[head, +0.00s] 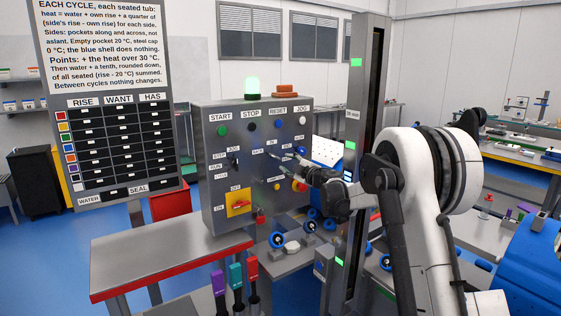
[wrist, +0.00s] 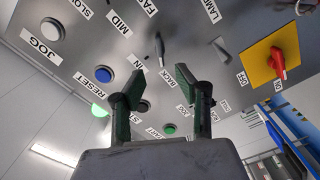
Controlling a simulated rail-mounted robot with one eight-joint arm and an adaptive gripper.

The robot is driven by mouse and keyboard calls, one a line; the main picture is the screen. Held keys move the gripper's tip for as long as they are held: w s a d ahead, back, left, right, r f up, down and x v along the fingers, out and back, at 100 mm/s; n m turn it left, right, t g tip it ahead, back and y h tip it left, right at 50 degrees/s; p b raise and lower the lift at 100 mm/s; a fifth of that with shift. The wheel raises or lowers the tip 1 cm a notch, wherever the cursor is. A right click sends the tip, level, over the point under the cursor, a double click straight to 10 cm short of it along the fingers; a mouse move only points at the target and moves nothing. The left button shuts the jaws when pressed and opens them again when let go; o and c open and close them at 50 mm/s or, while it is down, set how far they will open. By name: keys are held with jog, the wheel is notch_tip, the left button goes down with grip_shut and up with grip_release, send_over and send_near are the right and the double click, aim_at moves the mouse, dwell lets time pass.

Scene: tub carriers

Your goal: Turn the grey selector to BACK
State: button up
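The grey selector (wrist: 160,48) is a slim lever on the grey panel (wrist: 225,20). The BACK label (wrist: 167,77) is close to its lower end in the wrist view, with the IN label (wrist: 135,63) to the left. I cannot tell which label it points at. My gripper (wrist: 158,73) is open and empty, its two dark fingers apart and reaching toward the panel, short of the lever in that picture. In the head view my gripper (head: 283,168) is in front of the panel's middle and hides part of it, and the selector is hard to make out there.
A red rotary switch on a yellow plate (head: 238,203) sits low on the panel (head: 222,160). Above are the green START (head: 222,130), black STOP (head: 252,127), blue RESET (head: 278,124) and white JOG (head: 302,120) buttons. A grey post (head: 362,100) stands right of the panel.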

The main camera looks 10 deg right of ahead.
jog(key=shift+v, duration=1.6)
jog(key=s+d+r+m+t+h+b, duration=0.1)
jog(key=s+d+r+m+t+h, duration=0.15)
jog(key=s+r+m+h, duration=0.65)
jog(key=s+d+r+m+g+h+b, duration=0.1)
jog(key=s+m, duration=0.1)
jog(key=s, duration=0.5)
jog(key=s+d+r+m+g, duration=0.2)
jog(key=s, duration=0.5)
jog(key=s+a+f+m+g+y, duration=0.1)
jog(key=s+a+f+g, duration=0.2)
jog(key=s+f, duration=0.5)
jog(key=s+a+f+m+g+y+b, duration=0.1)
jog(key=s+a+f+g, duration=0.2)
jog(key=s+f, duration=0.4)
jog(key=s+a+f+m+g+y+b, duration=0.1)
jog(key=s+a+f+g, duration=0.2)
jog(key=s+f, duration=0.5)
jog(key=s, duration=1.3)
jog(key=shift+s+a+f+m, duration=0.25)
jog(key=shift+a+f+m, duration=0.05)
jog(key=shift+a, duration=0.1)
